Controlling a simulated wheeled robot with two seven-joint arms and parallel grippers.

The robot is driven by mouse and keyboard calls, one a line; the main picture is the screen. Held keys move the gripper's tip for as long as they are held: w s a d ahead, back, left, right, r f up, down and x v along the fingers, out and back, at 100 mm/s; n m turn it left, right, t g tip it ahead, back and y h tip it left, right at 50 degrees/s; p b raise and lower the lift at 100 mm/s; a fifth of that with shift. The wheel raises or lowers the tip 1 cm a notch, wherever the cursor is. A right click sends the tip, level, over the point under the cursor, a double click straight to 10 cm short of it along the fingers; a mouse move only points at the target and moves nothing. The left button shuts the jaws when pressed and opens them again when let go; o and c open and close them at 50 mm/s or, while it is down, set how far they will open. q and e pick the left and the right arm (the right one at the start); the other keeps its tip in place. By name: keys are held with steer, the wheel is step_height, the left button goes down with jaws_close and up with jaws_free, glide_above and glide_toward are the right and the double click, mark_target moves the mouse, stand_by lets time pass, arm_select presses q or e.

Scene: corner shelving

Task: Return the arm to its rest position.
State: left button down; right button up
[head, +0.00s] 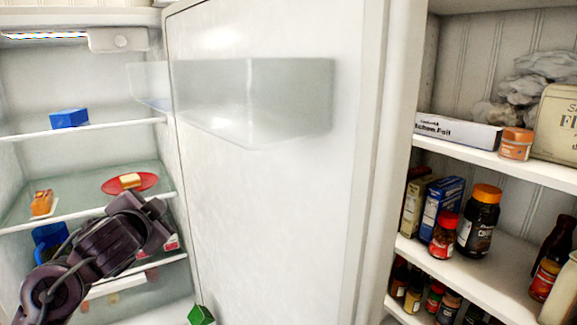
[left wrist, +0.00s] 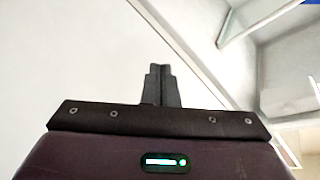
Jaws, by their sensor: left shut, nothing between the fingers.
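My left arm reaches in from the lower left of the head view, in front of the open fridge. Its dark left gripper (head: 157,215) is beside the inner side of the open fridge door (head: 270,190). In the left wrist view the two black fingers of the left gripper (left wrist: 160,72) are together, with nothing between them. A pale flat surface fills the left of that view behind them. My right gripper is in neither view.
The fridge shelves hold a blue box (head: 69,118), a red plate (head: 113,185) with a yellow block, and an orange item (head: 42,203). A clear door bin (head: 290,95) juts out. A green object (head: 201,315) is low down. Pantry shelves (head: 500,160) with jars and boxes stand right.

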arm_select(q)
steer(key=s+d+f+n+g, duration=0.1)
steer(key=s+d+f+g, duration=0.15)
steer(key=f, duration=0.35)
steer(key=s+d+f+n+g, duration=0.1)
steer(key=s+f, duration=0.2)
steer(key=f, duration=0.4)
steer(key=s+d+f+n+g+h, duration=0.1)
steer(key=s+d+f+n+g, duration=0.2)
steer(key=s+f, duration=0.85)
steer(key=s+d+f+n+g+h, duration=0.15)
steer(key=s+f+g, duration=0.5)
steer(key=s, duration=0.75)
step_height(320, 180, down, 35)
steer(key=s+b, duration=0.2)
steer(key=b, duration=0.3)
steer(key=s+a+f+b, duration=0.1)
steer(key=s+a+f, duration=0.1)
steer(key=s+f, duration=0.7)
steer(key=s+a+f+g+y+b, duration=0.1)
steer(key=s+a+f+b, duration=0.1)
steer(key=s+f, duration=0.8)
step_height(320, 180, down, 4)
steer(key=shift+s+a+r, duration=0.1)
steer(key=shift+s+a, duration=0.15)
